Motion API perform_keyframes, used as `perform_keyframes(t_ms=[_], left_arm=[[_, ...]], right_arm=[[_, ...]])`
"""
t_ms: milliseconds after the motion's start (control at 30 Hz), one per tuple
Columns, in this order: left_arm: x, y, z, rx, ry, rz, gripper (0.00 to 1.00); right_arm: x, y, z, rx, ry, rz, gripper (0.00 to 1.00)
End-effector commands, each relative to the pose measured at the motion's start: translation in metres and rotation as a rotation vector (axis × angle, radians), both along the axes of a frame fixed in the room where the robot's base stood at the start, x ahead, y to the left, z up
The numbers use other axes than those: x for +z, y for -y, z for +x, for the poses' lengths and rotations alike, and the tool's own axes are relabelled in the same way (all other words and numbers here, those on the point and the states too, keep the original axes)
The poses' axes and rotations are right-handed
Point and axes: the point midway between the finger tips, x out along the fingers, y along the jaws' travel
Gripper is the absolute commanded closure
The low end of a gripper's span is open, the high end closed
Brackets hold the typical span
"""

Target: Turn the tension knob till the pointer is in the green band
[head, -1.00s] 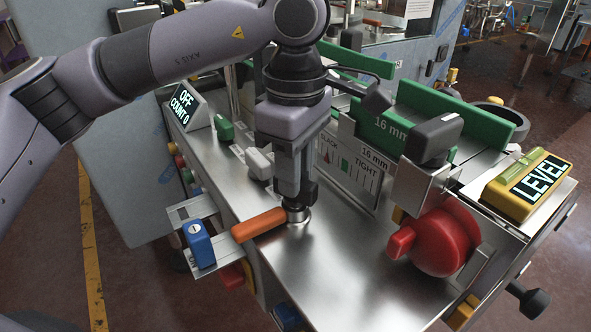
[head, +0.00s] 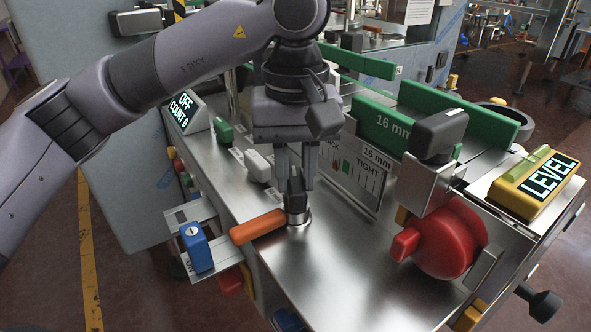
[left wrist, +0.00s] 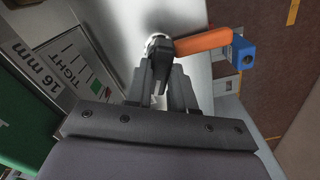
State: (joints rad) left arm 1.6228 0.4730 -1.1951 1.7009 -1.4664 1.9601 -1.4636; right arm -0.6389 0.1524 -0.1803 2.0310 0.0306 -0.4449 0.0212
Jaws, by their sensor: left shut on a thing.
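The tension knob, a black grip (head: 296,187) on a round metal collar, stands upright on the steel bench top. My left gripper (head: 295,178) comes down on it from above and is shut on it. In the left wrist view the black knob (left wrist: 160,76) sits between the two fingers (left wrist: 160,85). The tension gauge (head: 367,183) is a pale plate marked TIGHT behind the knob, partly covered by my gripper. Its green band (head: 346,166) shows, also in the left wrist view (left wrist: 97,87). I cannot make out the pointer clearly. My right gripper is not in view.
An orange handle (head: 258,226) lies close left of the knob's base, near a blue block (head: 197,247). A red knob (head: 447,240) and a yellow LEVEL box (head: 536,186) stand at right. Green rails (head: 380,127) run behind. The front steel surface (head: 350,265) is clear.

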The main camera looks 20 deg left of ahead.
Motion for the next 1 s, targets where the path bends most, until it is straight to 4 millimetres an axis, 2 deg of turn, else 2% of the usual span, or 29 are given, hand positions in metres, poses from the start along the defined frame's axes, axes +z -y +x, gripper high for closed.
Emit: perform_keyframes(t_ms=[600, 1000], left_arm=[[0.0011, 0.0000, 0.0001, -0.578, 0.002, -0.002, 1.00], [0.0013, -0.0002, 0.0001, -0.839, 0.001, -0.002, 1.00]], right_arm=[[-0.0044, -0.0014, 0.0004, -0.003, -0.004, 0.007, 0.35], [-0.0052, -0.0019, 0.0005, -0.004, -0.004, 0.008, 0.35]])
